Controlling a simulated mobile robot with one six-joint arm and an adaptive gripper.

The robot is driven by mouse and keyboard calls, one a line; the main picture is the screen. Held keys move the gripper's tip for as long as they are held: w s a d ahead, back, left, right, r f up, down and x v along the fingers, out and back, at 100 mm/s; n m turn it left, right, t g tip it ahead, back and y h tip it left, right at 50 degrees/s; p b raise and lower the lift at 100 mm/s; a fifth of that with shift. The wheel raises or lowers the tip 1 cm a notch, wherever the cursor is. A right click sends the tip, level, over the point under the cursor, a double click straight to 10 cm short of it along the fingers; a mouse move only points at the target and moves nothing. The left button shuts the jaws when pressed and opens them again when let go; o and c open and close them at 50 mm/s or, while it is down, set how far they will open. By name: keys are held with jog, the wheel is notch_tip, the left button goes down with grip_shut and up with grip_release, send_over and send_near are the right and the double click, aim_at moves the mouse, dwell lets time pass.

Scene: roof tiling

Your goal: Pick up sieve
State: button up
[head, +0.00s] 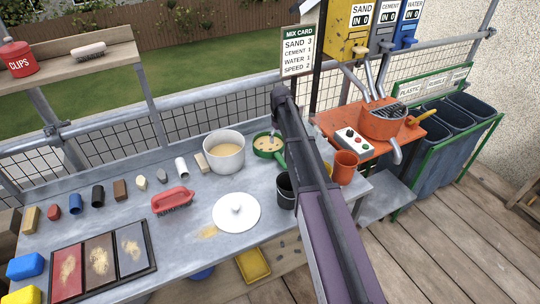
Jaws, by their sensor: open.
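A green round pan-like thing with a green handle (278,156), which looks like the sieve, sits on the grey bench right of the white pot. Pale material with small dark bits shows inside its rim. My arm crosses in front of the bench from the lower right, and its wrist is above and just right of the green thing. My gripper (274,130) is open, small in view and partly hidden by my arm, over the far side of the green rim. I cannot tell whether it touches the rim.
A white pot (224,153) with tan contents, a white lid (236,212) and a dark cup (285,190) stand close by. A red-handled brush (172,199) and several small blocks lie left. An orange mixer (383,122) stands right. The mix card (297,52) stands behind.

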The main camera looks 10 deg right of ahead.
aim_at(279, 156)
jog(key=shift+f+b, duration=2.45)
jog(key=shift+f, duration=0.3)
jog(key=shift+f, duration=0.15)
notch_tip(279, 156, down, 5)
jog(key=b, duration=0.5)
jog(key=shift+s, duration=0.15)
grip_shut()
